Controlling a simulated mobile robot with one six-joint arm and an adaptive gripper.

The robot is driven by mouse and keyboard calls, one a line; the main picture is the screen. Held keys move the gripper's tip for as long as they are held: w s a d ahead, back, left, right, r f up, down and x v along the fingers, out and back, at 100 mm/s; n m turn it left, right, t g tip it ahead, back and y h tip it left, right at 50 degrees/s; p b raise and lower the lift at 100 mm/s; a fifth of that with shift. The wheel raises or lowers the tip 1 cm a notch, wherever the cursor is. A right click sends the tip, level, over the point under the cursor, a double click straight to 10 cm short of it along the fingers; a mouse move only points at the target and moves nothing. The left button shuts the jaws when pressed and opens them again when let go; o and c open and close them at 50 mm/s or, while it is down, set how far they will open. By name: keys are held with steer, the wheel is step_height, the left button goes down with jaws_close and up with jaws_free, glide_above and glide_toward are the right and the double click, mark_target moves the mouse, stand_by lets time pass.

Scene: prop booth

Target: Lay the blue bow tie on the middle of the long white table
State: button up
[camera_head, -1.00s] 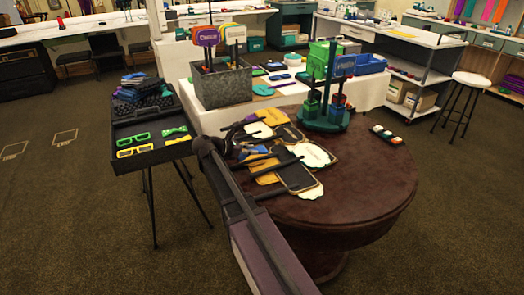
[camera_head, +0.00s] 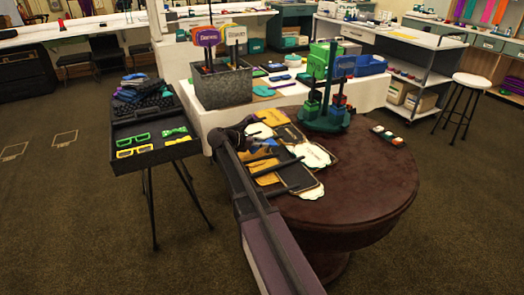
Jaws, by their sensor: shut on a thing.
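My gripper (camera_head: 262,146) is above the left part of the round brown table, over a pile of signs. It is small and dark in this view. A small blue patch (camera_head: 269,143) shows at its fingertips, and it looks like the blue bow tie held in the shut jaws; its shape is mostly hidden. A long table with a white cloth (camera_head: 212,120) stands just behind the round table, beyond my gripper. Other long white-topped tables (camera_head: 70,28) run along the back left.
The round table (camera_head: 365,190) carries black, yellow and white signs (camera_head: 315,155) and a green stand (camera_head: 325,120). A grey bin (camera_head: 222,88) of paddle signs and a blue crate (camera_head: 370,64) stand on the white-clothed table. A black tray (camera_head: 155,155) with glasses is at left.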

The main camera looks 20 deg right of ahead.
steer(key=shift+f+b, duration=1.55)
steer(key=shift+f, duration=0.15)
steer(key=shift+f, duration=0.15)
steer(key=o, duration=0.9)
steer(key=shift+r, duration=0.2)
steer(key=shift+a+r+p, duration=0.3)
steer(key=shift+a+p, duration=0.05)
steer(key=shift+a, duration=0.15)
steer(key=p+v, duration=0.4)
steer(key=v, duration=0.7)
